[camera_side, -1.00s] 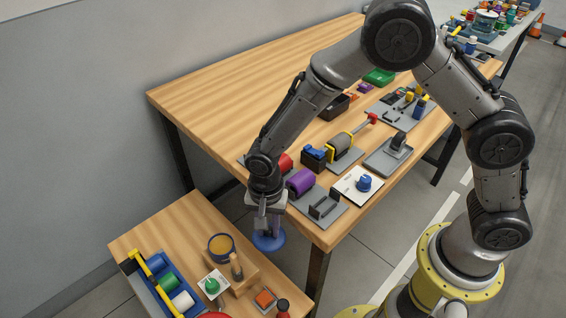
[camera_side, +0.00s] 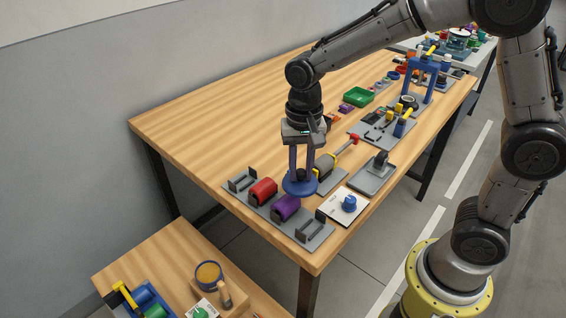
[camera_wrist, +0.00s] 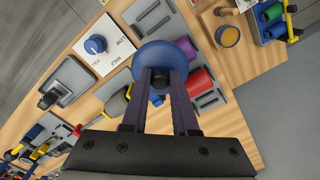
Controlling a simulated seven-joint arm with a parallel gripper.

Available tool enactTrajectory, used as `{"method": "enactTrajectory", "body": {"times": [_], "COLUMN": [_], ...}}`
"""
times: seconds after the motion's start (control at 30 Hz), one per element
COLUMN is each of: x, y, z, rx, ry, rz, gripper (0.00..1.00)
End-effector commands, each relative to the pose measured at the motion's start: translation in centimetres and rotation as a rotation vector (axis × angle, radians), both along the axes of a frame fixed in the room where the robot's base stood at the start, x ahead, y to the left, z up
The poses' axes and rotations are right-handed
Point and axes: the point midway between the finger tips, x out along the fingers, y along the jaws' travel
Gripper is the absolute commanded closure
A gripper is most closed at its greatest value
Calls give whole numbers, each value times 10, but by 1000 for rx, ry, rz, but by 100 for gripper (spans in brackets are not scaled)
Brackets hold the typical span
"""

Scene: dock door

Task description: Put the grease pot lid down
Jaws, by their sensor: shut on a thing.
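The grease pot lid is a blue disc with a dark knob; it shows in the side view (camera_side: 300,187) and the wrist view (camera_wrist: 168,55). My gripper (camera_side: 303,172) is shut on the lid's knob, pointing down above the large wooden table (camera_side: 220,120). In the wrist view my gripper's fingers (camera_wrist: 160,80) close around the knob. The lid appears held over the area beside the red and purple rollers; its exact height above them is hard to tell. The open grease pot (camera_side: 208,274), with yellowish contents, stands on the low bench.
A grey rack holds a red roller (camera_side: 263,191) and a purple roller (camera_side: 286,208). A white dial card (camera_side: 343,206), a grey tray (camera_side: 371,177) and a yellow-banded tool (camera_side: 327,164) are close to the lid. The table's back left is clear.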

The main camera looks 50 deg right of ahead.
Motion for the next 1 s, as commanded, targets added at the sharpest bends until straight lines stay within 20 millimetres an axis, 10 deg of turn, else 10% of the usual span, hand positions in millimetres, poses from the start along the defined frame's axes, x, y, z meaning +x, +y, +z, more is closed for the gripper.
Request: {"method": "enactTrajectory", "body": {"times": [0.33, 1.0], "x": [15, 118], "y": [-90, -111], "z": [28, -26], "rx": [0, 0], "ry": [-1, 4], "rz": [-414, -460], "gripper": [100, 100]}}
